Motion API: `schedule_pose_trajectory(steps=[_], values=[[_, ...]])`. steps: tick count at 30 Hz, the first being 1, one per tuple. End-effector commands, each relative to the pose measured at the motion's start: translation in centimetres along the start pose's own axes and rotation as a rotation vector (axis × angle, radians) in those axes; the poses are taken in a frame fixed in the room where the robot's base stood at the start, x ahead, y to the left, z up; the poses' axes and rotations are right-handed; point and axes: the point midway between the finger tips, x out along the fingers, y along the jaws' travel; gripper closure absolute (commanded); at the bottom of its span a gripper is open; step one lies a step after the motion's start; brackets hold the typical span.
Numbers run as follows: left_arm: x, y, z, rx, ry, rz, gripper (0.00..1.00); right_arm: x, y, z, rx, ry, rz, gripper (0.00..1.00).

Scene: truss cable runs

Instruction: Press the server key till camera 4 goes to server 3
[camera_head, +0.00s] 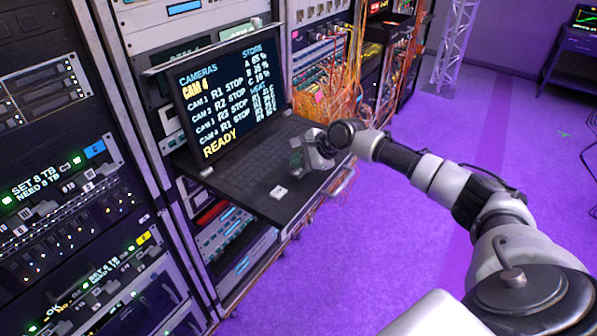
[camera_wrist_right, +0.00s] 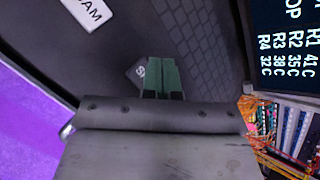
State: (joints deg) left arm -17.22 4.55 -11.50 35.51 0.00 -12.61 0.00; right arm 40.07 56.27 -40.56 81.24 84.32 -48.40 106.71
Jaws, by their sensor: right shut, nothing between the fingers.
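The console screen (camera_head: 225,95) shows CAMERAS with CAM 4 in yellow at the top, a CAM 4 row that seems to read R1 STOP, and READY at the bottom. A white key marked CAM (camera_wrist_right: 88,10) lies on the keyboard deck; it also shows in the head view (camera_head: 278,192). A grey key whose label starts with S (camera_wrist_right: 136,73), apparently the server key, is partly hidden by my fingers. My right gripper (camera_head: 297,165) is shut and empty, its green fingertips over or against that key (camera_wrist_right: 163,75); contact is unclear. My left gripper is out of view.
The keyboard tray (camera_head: 245,185) sticks out from the rack. Racks with lit panels (camera_head: 70,180) stand at left. Orange cables (camera_head: 330,90) hang behind the tray. A truss (camera_head: 455,45) stands farther back. The purple floor (camera_head: 390,230) is open at right.

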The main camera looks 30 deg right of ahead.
Motion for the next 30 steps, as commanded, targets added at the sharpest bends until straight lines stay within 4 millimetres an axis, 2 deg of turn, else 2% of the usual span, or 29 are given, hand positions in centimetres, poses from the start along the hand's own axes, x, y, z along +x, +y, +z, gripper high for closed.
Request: schedule_pose_trajectory(steps=[30], values=[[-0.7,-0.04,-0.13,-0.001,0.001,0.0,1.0,0.59,0.44,-0.42,0.0,0.0,0.0,1.0]])
